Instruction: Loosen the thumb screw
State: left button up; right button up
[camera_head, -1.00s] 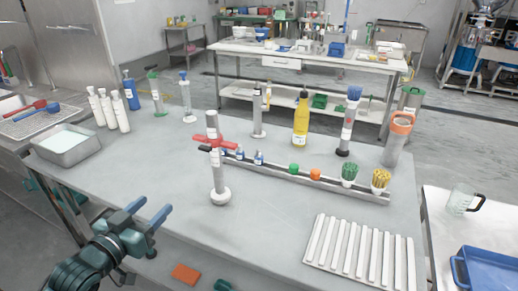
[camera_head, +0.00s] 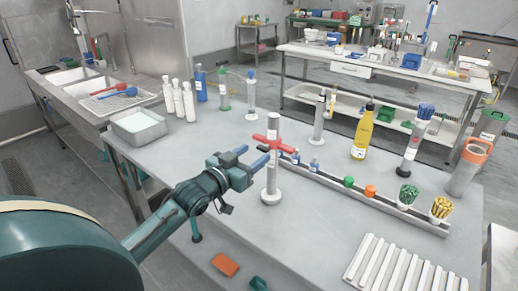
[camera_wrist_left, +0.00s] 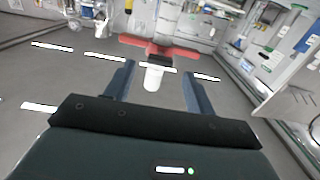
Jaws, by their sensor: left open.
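A red cross-shaped piece (camera_head: 273,141) sits on an upright grey post (camera_head: 271,180) with a round white foot. In the left wrist view the red piece (camera_wrist_left: 165,49) lies just ahead of the fingers, with a short white cylinder (camera_wrist_left: 153,78) below it, between the finger lines. I cannot tell which part is the thumb screw. My left gripper (camera_head: 252,157) is open and empty, close to the left of the post, near the red piece's height. Both fingers also show in the left wrist view (camera_wrist_left: 160,85). I cannot tell whether they touch anything. My right gripper is out of view.
A long rack (camera_head: 370,201) runs right of the post, with small bottles, green and orange balls and bundled sticks. A yellow bottle (camera_head: 362,135) and several stands are behind. A white ribbed tray (camera_head: 402,268) lies front right. A metal pan (camera_head: 138,125) sits left.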

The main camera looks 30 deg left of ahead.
aim_at(261, 149)
pick_arm(q)
jog(key=shift+w+d, duration=0.15)
jog(key=shift+w, duration=1.5)
jog(key=shift+c, duration=0.4)
jog(key=c, duration=0.9)
